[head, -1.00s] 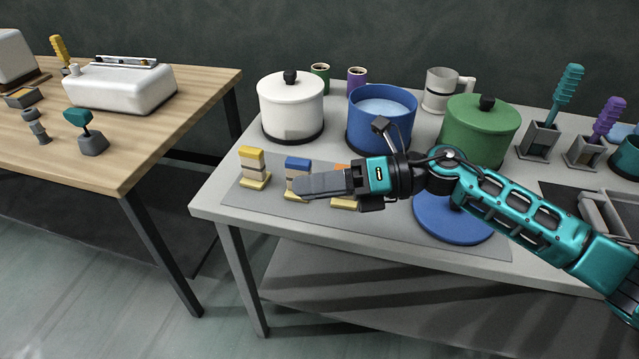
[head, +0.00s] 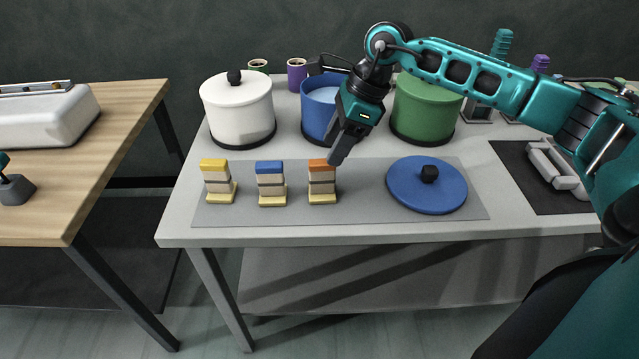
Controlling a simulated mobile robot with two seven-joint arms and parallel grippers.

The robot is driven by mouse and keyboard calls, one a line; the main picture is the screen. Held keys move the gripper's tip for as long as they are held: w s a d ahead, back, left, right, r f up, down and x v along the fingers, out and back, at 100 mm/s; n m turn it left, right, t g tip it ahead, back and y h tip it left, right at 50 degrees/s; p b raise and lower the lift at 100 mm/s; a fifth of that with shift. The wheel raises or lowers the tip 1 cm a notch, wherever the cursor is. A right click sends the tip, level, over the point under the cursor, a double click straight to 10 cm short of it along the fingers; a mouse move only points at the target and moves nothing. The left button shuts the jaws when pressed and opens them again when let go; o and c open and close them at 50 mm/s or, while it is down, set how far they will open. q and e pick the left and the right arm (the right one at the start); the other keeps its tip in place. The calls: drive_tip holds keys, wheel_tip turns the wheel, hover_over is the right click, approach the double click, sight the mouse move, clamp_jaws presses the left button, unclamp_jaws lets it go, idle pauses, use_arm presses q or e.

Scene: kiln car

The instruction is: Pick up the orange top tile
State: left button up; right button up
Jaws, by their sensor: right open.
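The orange top tile (head: 320,165) lies on top of the rightmost of three small tile stacks on a grey mat (head: 360,203). Beige and grey tiles lie under it, on a yellow base (head: 322,198). My right gripper (head: 338,152) points down and to the left, just above and to the right of the orange tile. It is open and holds nothing that I can see; its fingers overlap in this view. Whether a fingertip touches the tile is hard to tell. My left gripper is out of view.
A blue-topped stack (head: 270,180) and a yellow-topped stack (head: 217,178) stand to the left. A blue lid (head: 427,186) lies right of the stacks. Behind are a white pot (head: 238,108), a blue pot (head: 318,112) and a green pot (head: 424,108). The mat's front strip is clear.

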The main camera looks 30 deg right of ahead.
sight(318, 172)
drive_tip(key=x, duration=0.8)
drive_tip(key=shift+w+f, duration=0.2)
drive_tip(key=shift+w, duration=0.05)
clamp_jaws()
